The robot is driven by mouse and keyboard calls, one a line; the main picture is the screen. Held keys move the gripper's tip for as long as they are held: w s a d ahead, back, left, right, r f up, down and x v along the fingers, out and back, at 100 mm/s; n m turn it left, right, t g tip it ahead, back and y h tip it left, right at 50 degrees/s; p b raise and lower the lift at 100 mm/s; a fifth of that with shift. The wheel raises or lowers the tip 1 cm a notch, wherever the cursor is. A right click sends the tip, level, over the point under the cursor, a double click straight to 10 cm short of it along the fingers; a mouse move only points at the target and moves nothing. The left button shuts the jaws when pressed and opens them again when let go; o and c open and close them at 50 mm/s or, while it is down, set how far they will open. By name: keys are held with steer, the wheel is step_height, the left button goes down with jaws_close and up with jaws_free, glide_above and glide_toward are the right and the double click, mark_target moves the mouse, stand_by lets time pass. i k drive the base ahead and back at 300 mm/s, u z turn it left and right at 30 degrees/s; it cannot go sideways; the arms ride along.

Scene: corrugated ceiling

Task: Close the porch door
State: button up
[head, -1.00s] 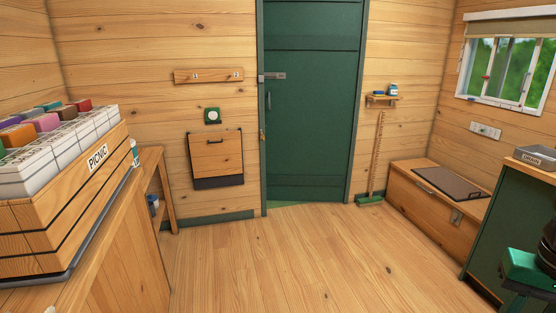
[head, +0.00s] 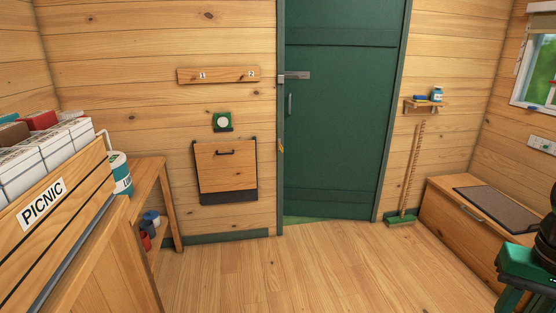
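The porch door (head: 340,120) is a dark green panel in a green frame in the back wall, straight ahead in the head view. A grey latch bar (head: 293,76) and a vertical handle (head: 290,104) are on its left side. A wedge of green ground (head: 300,220) shows below the door's lower left, so it seems slightly ajar, swung outward. A small brass-coloured piece (head: 281,146) is on the left jamb. Only part of my own green and black body or arm shows at the lower right; my gripper's fingers are not visible.
A counter with a PICNIC crate (head: 75,215) stands at left, beside a low shelf (head: 150,180). A wooden chest (head: 470,215) stands at right. A broom (head: 402,220) leans right of the door, under a small shelf (head: 425,107). The floor (head: 300,265) ahead is clear.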

mark_target(336, 116)
steer(key=z, duration=0.05)
steer(key=i, duration=3.6)
steer(key=z, duration=0.15)
